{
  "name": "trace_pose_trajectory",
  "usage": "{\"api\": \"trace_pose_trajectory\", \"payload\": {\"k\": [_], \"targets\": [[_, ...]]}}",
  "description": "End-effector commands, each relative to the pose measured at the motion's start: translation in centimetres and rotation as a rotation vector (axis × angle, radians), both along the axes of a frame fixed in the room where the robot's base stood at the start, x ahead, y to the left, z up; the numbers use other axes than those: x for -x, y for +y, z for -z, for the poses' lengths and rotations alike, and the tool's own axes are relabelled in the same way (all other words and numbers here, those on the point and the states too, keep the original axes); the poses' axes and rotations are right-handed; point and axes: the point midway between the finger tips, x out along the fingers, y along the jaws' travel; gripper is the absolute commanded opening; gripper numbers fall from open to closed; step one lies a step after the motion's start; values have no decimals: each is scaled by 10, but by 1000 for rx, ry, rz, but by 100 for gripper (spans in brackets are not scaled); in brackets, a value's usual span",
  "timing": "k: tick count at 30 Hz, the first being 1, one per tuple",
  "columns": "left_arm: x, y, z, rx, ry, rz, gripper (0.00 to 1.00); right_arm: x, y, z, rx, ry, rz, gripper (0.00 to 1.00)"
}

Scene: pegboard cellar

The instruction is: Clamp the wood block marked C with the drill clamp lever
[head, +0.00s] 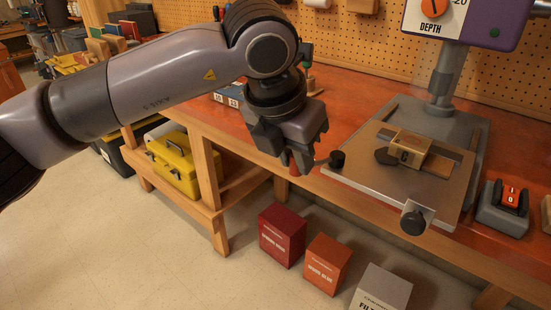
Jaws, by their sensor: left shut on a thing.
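The drill clamp lever (322,162) sticks out from a black hub (337,159) at the drill table's left edge. My left gripper (299,165) is shut on the lever's outer end, where a bit of red shows below the fingers. The fingers hide most of this end. My right gripper is not in view.
The drill press column (446,75) stands behind the drill table (372,186). A black knob (413,222) is at its front edge. Red, orange and grey boxes stand on the floor below; a yellow toolbox (176,160) is on the lower shelf.

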Motion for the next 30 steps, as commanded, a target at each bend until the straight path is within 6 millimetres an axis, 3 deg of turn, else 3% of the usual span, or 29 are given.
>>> {"api": "trace_pose_trajectory", "payload": {"k": [1,17,18,20,30], "targets": [[-3,2,7,-16,5,-24,0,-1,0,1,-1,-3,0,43],[0,-4,8,-16,10,-29,0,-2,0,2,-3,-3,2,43],[0,-5,8,-16,10,-27,33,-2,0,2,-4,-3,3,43],[1,-5,8,-15,11,-26,48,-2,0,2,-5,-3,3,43],[3,-6,1,-9,5,-19,48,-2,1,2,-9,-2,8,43]]}}
